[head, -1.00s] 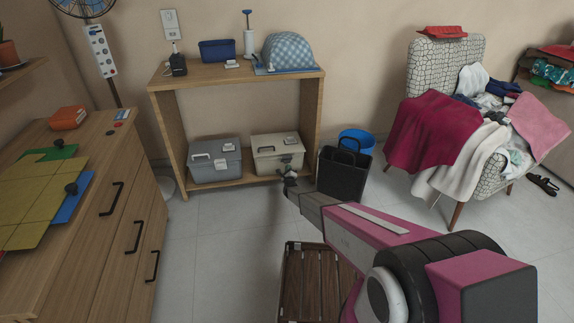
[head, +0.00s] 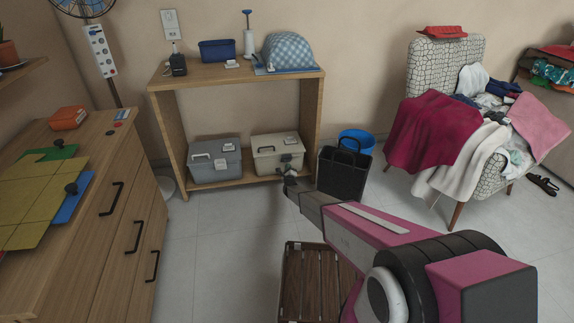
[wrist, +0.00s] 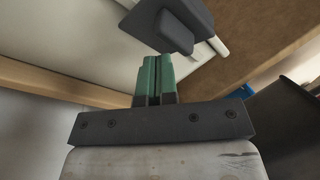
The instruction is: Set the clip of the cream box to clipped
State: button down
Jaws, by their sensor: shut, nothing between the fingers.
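The cream box (head: 265,162) stands on the lower shelf of the wooden unit, right of a grey box. Its clip, a small dark piece (head: 287,158), is on the front, toward the right. In the wrist view the cream box's wall (wrist: 75,35) fills the upper left, and the dark grey clip (wrist: 182,22) sticks out from it. My gripper (head: 290,174) is just in front of and below the clip. Its green fingers (wrist: 152,68) are together and empty, tips close below the clip. I cannot tell whether they touch it. The clip's setting is unclear.
The grey box (head: 215,164) sits left on the same shelf (head: 240,183). A black bin (head: 343,175) stands close to the right of my gripper, with a blue bucket (head: 357,142) behind it. A slatted wooden crate (head: 305,285) is on the floor below my arm.

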jog(key=shift+w+a+r, duration=0.1)
jog(key=shift+w+r, duration=0.25)
jog(key=shift+r, duration=0.2)
dwell(0.7)
dwell(0.3)
jog(key=shift+s+d+f, duration=0.15)
jog(key=shift+s+f, duration=0.25)
jog(key=shift+f, duration=0.2)
jog(key=shift+s+d+f, duration=0.1)
jog(key=shift+s+f, duration=0.3)
jog(key=shift+f, duration=0.15)
jog(key=shift+f, duration=0.15)
jog(key=s+f, duration=0.1)
jog(key=f, duration=0.1)
jog(key=s+f, duration=0.1)
jog(key=f, duration=0.1)
jog(key=shift+s+d, duration=0.4)
jog(key=shift+r, duration=0.1)
